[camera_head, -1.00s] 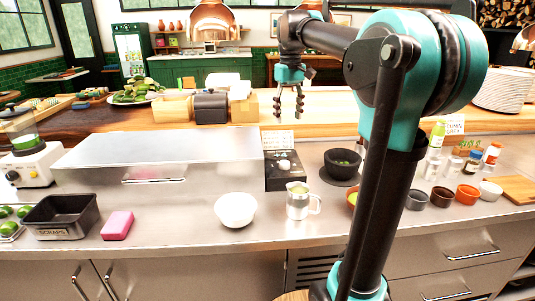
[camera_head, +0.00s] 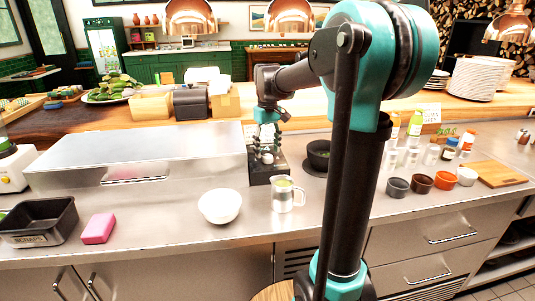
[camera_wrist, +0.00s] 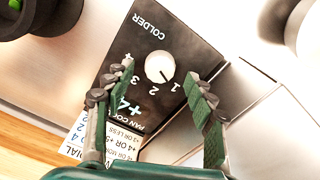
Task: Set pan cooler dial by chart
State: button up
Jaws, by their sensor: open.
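The pan cooler dial (camera_wrist: 159,68) is a round white knob on a black panel (camera_wrist: 180,40). The wrist view shows COLDER, the numbers 1 to 4 around the knob and a blue +4 reading. A small dark mark on the knob seems to face the 1. The white chart card (camera_wrist: 95,140) lies partly behind my gripper; lines such as "+4 OR +5" and "+3 OR LESS" show in part. My gripper (camera_head: 266,150) is open above the panel box (camera_head: 268,178), its fingers either side of the knob in the picture. Contact cannot be told.
Open counter lies toward the front edge.

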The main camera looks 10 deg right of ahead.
jog(key=shift+f, duration=1.1)
jog(key=c, duration=1.2)
jog(key=shift+o, duration=0.2)
jog(key=m, duration=0.4)
jog(key=shift+m, duration=2.4)
